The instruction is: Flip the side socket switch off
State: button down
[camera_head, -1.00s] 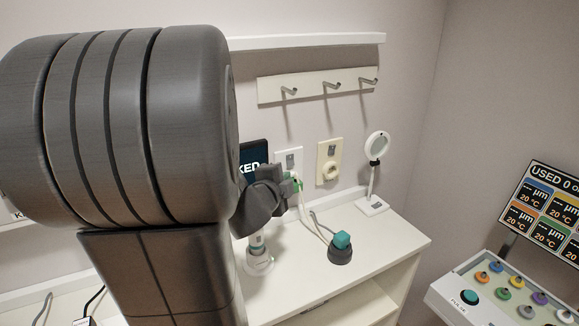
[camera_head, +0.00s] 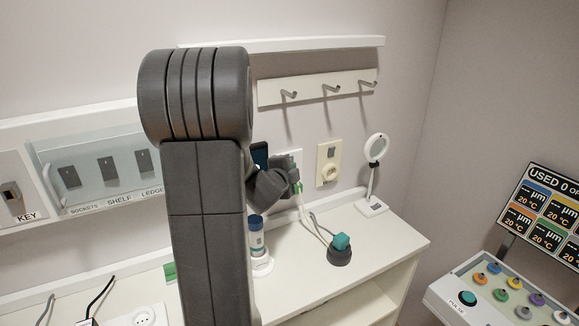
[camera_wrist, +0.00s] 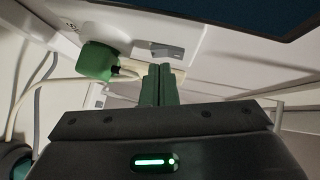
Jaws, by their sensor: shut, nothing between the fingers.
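A white wall socket (camera_head: 296,157) is partly hidden behind my wrist. In the wrist view its grey rocker switch (camera_wrist: 160,50) is just beyond my fingertips, beside a green plug (camera_wrist: 97,62) with a pale cable. My gripper (camera_wrist: 158,70) is shut and empty, its dark green fingers pointing at the plate just below the switch. Whether the tips touch it I cannot tell, nor which way the rocker is set. A second, cream socket (camera_head: 328,162) with a grey switch is to the right on the wall.
A hook rail (camera_head: 318,88) is above the sockets. A white bottle (camera_head: 257,240), a teal-topped dark base (camera_head: 340,250) and a ring lamp (camera_head: 376,150) stand on the white cabinet (camera_head: 390,240). A switch panel (camera_head: 110,170) is at left. A button console (camera_head: 500,290) is at right.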

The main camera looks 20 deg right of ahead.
jog(key=shift+w+f, duration=0.15)
jog(key=shift+w, duration=0.2)
